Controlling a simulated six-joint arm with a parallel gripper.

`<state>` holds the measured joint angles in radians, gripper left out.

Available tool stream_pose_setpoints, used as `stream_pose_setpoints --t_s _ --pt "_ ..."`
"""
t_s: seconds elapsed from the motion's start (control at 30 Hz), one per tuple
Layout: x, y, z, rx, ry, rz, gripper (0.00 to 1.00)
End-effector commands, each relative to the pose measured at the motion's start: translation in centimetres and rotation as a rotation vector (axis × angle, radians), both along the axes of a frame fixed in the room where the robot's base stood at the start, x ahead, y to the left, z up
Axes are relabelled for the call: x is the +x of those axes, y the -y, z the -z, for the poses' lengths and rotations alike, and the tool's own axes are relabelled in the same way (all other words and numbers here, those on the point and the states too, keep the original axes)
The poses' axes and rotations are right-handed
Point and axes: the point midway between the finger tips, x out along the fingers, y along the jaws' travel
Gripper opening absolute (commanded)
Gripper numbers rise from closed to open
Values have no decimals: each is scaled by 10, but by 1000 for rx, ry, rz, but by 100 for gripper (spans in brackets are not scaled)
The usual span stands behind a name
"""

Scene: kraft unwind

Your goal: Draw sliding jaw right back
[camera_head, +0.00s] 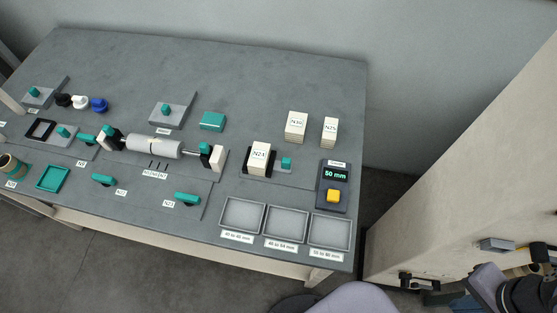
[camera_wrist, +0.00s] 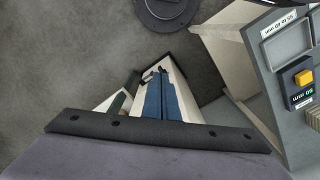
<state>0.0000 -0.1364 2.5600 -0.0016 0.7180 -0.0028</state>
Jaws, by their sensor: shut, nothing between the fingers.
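A grey-white roll (camera_head: 154,147) lies between two end pieces on the bench fixture. I cannot tell for certain which one is the sliding jaw. My gripper (camera_wrist: 160,80) points down over the floor in the wrist view, with its blue fingers together and nothing between them. It is off the bench and well away from the fixture, which the wrist view does not show.
Three grey trays (camera_head: 272,239) line the bench's front right edge, beside a display with a yellow button (camera_head: 334,196). A white block marked N24 (camera_head: 260,155) stands behind them, with two more white blocks further back. A tall cream panel (camera_head: 470,150) stands right of the bench.

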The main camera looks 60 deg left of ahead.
Motion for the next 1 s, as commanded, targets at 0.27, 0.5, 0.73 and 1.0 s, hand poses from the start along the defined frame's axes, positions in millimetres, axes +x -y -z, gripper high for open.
stream_pose_setpoints --t_s 0.27,0.5,0.73,1.0 --pt "0 -1 0 2 -1 2 19" --pt "22 -45 2 72 -36 89 34" --pt "46 -173 9 224 -188 310 34" --pt "17 -349 24 322 -491 577 34"
